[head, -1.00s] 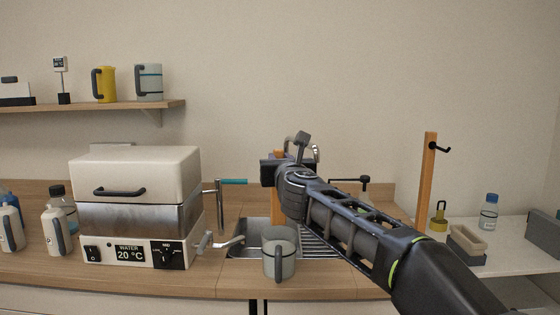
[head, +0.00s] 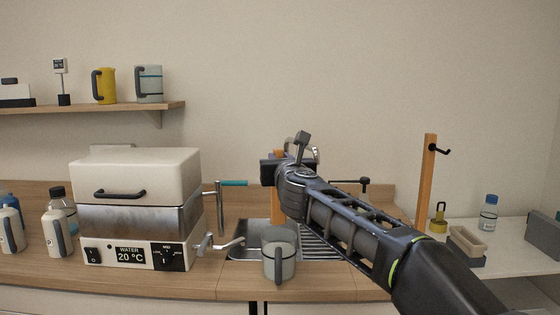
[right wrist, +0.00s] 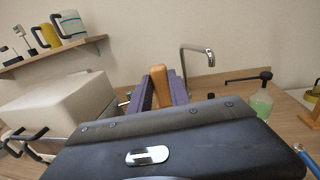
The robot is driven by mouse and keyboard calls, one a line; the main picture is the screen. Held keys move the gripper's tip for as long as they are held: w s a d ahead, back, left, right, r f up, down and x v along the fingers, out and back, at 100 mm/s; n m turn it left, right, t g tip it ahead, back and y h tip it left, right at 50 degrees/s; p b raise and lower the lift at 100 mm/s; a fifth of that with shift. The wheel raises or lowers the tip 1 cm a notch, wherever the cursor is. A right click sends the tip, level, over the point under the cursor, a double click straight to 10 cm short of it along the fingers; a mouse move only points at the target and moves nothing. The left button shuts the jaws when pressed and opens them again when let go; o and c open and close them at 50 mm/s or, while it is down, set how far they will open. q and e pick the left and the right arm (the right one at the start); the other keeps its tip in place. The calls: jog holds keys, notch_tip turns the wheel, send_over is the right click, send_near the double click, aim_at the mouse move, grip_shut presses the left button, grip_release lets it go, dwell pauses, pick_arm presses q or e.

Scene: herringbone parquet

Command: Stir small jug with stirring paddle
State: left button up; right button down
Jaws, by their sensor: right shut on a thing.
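The small jug (head: 279,266) is grey, with a dark handle toward me. It stands upright on the wooden counter at the sink's front edge in the head view. My right gripper (head: 277,172) is above it, shut on the wooden stirring paddle. In the right wrist view the paddle's top (right wrist: 160,85) shows between the purple fingers of the right gripper (right wrist: 158,92). My left gripper is not in view.
A water bath (head: 135,210) with a tap stands left of the jug. The sink (head: 250,246) lies behind it. Bottles stand at far left. A wooden post with a hook (head: 428,180) and a tray (head: 466,245) are at right. A shelf (head: 110,107) holds other jugs.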

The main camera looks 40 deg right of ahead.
notch_tip(320, 180, up, 4)
jog(key=p, duration=0.3)
jog(key=shift+r, duration=0.15)
dwell(0.8)
